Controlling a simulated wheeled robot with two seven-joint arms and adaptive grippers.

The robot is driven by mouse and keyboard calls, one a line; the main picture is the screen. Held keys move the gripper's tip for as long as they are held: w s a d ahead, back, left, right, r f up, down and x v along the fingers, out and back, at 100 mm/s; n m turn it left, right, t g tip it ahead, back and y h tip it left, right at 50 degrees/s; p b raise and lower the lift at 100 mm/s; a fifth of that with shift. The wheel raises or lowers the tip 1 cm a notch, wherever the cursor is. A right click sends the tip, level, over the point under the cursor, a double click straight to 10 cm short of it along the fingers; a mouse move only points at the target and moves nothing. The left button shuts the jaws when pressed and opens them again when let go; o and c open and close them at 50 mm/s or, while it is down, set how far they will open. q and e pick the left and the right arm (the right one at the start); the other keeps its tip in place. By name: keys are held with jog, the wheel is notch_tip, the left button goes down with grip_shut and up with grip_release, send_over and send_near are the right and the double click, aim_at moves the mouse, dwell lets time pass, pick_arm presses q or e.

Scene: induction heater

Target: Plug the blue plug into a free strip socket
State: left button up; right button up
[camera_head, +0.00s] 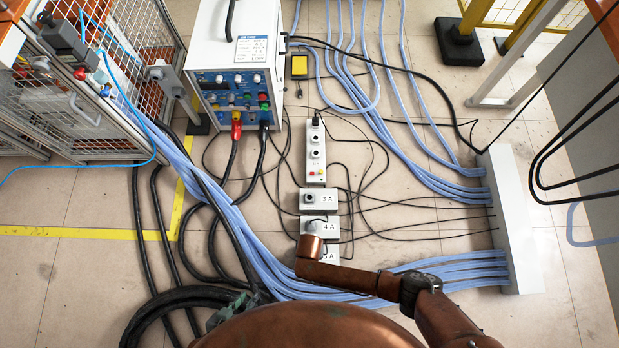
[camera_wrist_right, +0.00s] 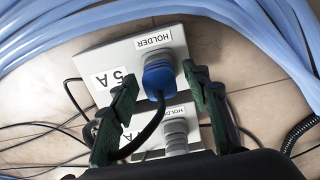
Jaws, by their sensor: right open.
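The blue plug (camera_wrist_right: 158,72) sits in the white 5 A holder (camera_wrist_right: 97,62) in the right wrist view, with a black cable running from it. My right gripper (camera_wrist_right: 160,85) is open, its green fingers on either side of the plug; contact is unclear. In the head view, my right arm covers the plug and part of the 5 A holder (camera_head: 329,254). The white strip (camera_head: 316,163) lies beyond the holders, with a black plug at its far end and sockets showing nearer. My left gripper (camera_head: 230,309) is low in the head view, its jaws unclear.
Thick blue hoses (camera_head: 270,278) run nearby. A white heater unit (camera_head: 236,62) stands beyond, left of the strip, and a white block (camera_head: 516,225) at right.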

jog(key=shift+c, duration=0.4)
grip_shut()
pick_arm(q)
jog(key=shift+r, duration=0.15)
pick_arm(e)
jog(key=shift+r, duration=0.1)
